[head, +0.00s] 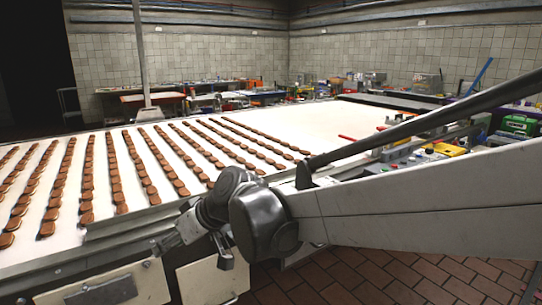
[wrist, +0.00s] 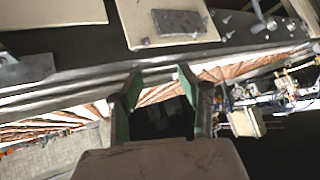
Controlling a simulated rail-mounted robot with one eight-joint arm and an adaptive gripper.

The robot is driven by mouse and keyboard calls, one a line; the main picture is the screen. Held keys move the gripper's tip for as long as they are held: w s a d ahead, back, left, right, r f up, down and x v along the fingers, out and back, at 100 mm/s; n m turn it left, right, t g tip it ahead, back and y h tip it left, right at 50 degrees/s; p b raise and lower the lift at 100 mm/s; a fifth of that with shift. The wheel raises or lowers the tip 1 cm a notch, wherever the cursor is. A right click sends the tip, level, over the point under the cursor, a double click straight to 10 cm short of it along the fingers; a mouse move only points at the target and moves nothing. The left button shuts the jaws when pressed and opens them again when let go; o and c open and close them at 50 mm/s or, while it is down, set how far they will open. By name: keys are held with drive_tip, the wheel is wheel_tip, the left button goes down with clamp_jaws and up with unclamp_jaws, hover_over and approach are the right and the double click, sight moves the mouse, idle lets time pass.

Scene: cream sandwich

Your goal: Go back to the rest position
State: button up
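My gripper (wrist: 159,76) is open in the wrist view, its two green-sided fingers apart with nothing held between them. In the head view my arm reaches in from the right, and its end is beside the near edge of the conveyor, partly hidden by my own wrist. The white conveyor belt (head: 275,122) carries long rows of brown round biscuits (head: 116,185). The wrist view is tilted and shows the conveyor's metal side rail (wrist: 70,83) beyond the fingertips, with the biscuit rows as brown streaks.
Panels with dark plates (head: 103,291) are on the conveyor's near side. A control panel with a yellow box (head: 444,149) and a green case (head: 518,125) stand at the right. Cluttered workbenches line the back wall. The red-brown tiled floor (head: 370,280) is bare at the front.

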drive_tip(key=d+r+m+t+h, duration=0.2)
drive_tip(key=d+m, duration=0.1)
drive_tip(key=d, duration=1)
drive_tip(key=s+d+m+t+h+p, duration=0.1)
drive_tip(key=s+d+m+h, duration=0.1)
drive_tip(key=d, duration=0.8)
drive_tip(key=s+d+f+m+t+h+p, duration=0.1)
drive_tip(key=s+d+m+h, duration=0.2)
drive_tip(key=s+d, duration=0.4)
drive_tip(key=s+d+m+h+p, duration=0.1)
drive_tip(key=s+d+m, duration=0.3)
drive_tip(key=d, duration=1)
drive_tip(key=shift+s+f+t+h+p, duration=0.4)
drive_tip(key=shift+s+h, duration=0.2)
drive_tip(key=shift+h, duration=0.1)
